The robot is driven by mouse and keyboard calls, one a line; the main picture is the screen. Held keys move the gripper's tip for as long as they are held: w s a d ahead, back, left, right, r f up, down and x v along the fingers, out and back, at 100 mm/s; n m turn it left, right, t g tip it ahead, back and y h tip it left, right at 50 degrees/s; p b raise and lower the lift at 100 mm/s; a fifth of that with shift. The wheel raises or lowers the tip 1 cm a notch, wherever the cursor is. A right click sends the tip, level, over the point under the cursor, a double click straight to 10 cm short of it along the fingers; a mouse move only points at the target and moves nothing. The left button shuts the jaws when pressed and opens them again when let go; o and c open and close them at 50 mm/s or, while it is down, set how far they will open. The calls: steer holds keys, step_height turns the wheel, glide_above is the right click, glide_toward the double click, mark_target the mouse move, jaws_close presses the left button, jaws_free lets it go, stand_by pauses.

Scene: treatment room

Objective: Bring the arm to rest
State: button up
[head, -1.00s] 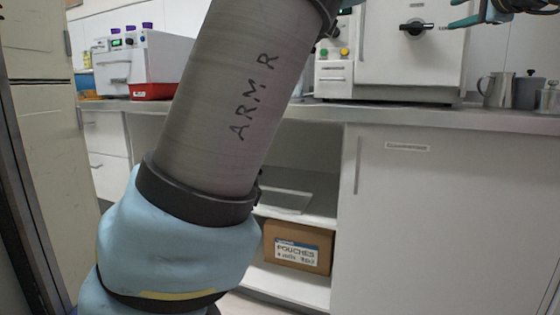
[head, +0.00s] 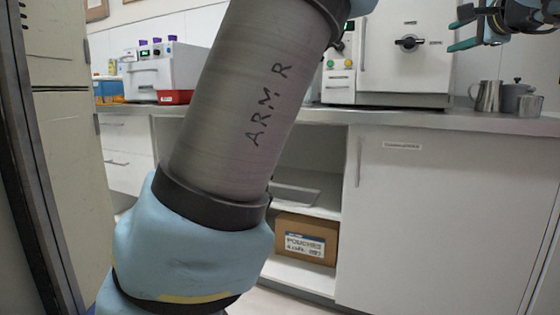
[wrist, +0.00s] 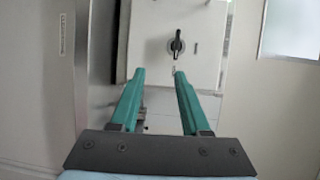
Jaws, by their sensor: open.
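My gripper (head: 459,35) shows at the top right of the head view, its green fingers apart with nothing between them. It hangs in the air in front of the wall, to the right of the white autoclave-like cabinet (head: 388,75). In the wrist view the two green fingers of my gripper (wrist: 158,75) are spread and empty. They point toward a white panel with a black handle (wrist: 177,43). My arm, a grey link marked "ARM R" above a blue joint, fills the left middle of the head view and hides part of the counter.
The counter (head: 420,122) runs across the back. Metal jugs (head: 487,96) stand at its right end. A white device (head: 160,70) with a red tray (head: 174,97) stands at the left. A cardboard box (head: 306,240) sits on the open shelf below. A tall cabinet (head: 68,150) is close at left.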

steer(key=w+a+f+n+g+y, duration=0.1)
steer(key=w+a+f+n+g, duration=0.15)
steer(key=a+f, duration=0.6)
steer(key=w+a+f+n+g+y, duration=0.1)
steer(key=w+a+f+g, duration=0.2)
steer(key=a+f, duration=0.5)
steer(key=w+a+f+n+g+y, duration=0.1)
steer(key=w+a+f+g, duration=0.15)
steer(key=a+f, duration=0.5)
steer(key=s+a+f+n+g+h, duration=0.3)
steer(key=s+a+f+n+g, duration=0.5)
steer(key=s+a+f+n, duration=0.85)
steer(key=s+a+r+m+p, duration=0.1)
steer(key=a+r+p, duration=0.1)
steer(key=r+p, duration=1.2)
steer(key=a+r+m+p, duration=0.2)
steer(key=r+p, duration=1.2)
steer(key=p, duration=0.6)
steer(key=shift+s+r+m, duration=0.15)
steer(key=shift+s+m, duration=0.15)
steer(key=shift+s, duration=0.1)
steer(key=shift+o, duration=0.4)
